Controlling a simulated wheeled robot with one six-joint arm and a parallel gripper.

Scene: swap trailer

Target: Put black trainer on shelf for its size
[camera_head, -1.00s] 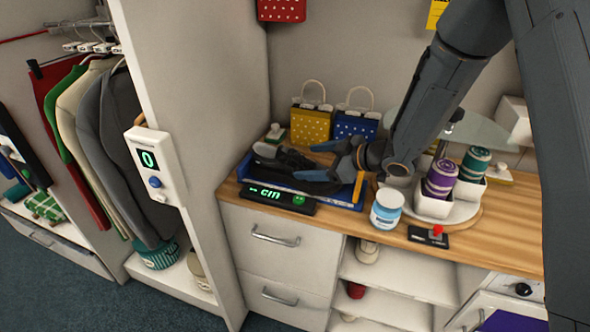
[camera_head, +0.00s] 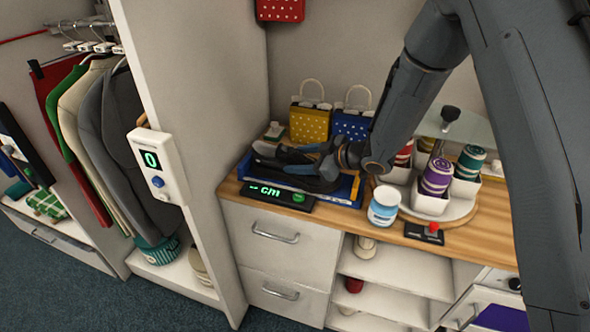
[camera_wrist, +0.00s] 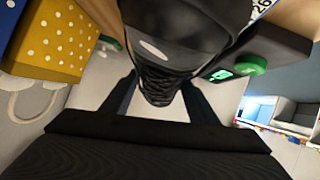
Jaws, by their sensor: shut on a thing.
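The black trainer (camera_head: 290,158) is at the blue foot-measuring tray (camera_head: 345,196) on the wooden counter, partly hidden by my gripper. My gripper (camera_head: 314,164) comes from the right and is shut on the trainer. In the wrist view the dark trainer (camera_wrist: 172,38) fills the top middle, between my two fingers. The tray's front display (camera_head: 278,194) shows a green dash and "cm". I cannot tell how far the trainer is above the tray. White open shelves (camera_head: 395,300) are below the counter, with some shoes on them; no size labels are readable.
A white-and-blue jar (camera_head: 384,207) stands right of the tray, with a turntable (camera_head: 462,213) of rolled items beyond it. Yellow (camera_head: 309,123) and blue (camera_head: 352,124) bags stand behind. A tall white partition (camera_head: 190,100) rises at left, beside hanging clothes.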

